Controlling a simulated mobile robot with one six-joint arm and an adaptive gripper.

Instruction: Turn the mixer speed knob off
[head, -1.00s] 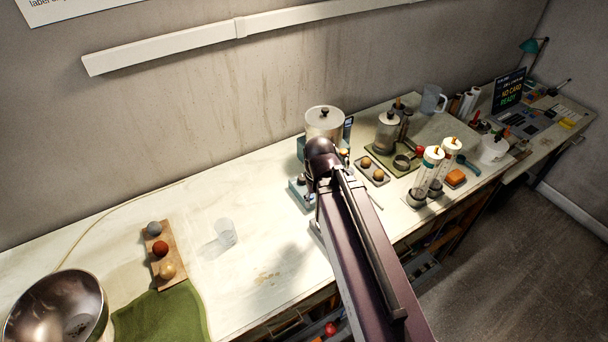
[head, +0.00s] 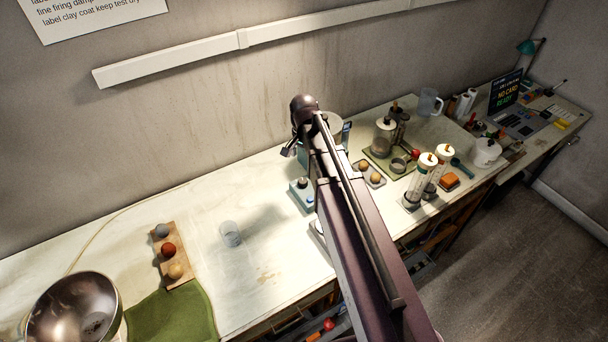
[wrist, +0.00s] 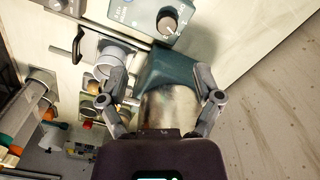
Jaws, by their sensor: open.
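The mixer speed knob (wrist: 168,22) is a dark round dial with a pale mark, on a blue-grey control box (wrist: 140,12) at the top of the wrist view. The box also stands on the bench in the head view (head: 302,196), below my gripper (head: 289,149). In the wrist view my gripper (wrist: 160,75) is open, its fingers wide apart and apart from the knob. A teal body (wrist: 165,68) and a metallic vessel (wrist: 168,108) show between and below the fingers. My arm partly hides the vessel (head: 333,124) in the head view.
A clear cup (head: 230,234) stands left of the control box. A wooden board with balls (head: 172,255), a metal bowl (head: 75,308) and a green cloth (head: 172,318) lie farther left. Jars and tubes (head: 432,172) crowd the right. The bench between cup and box is clear.

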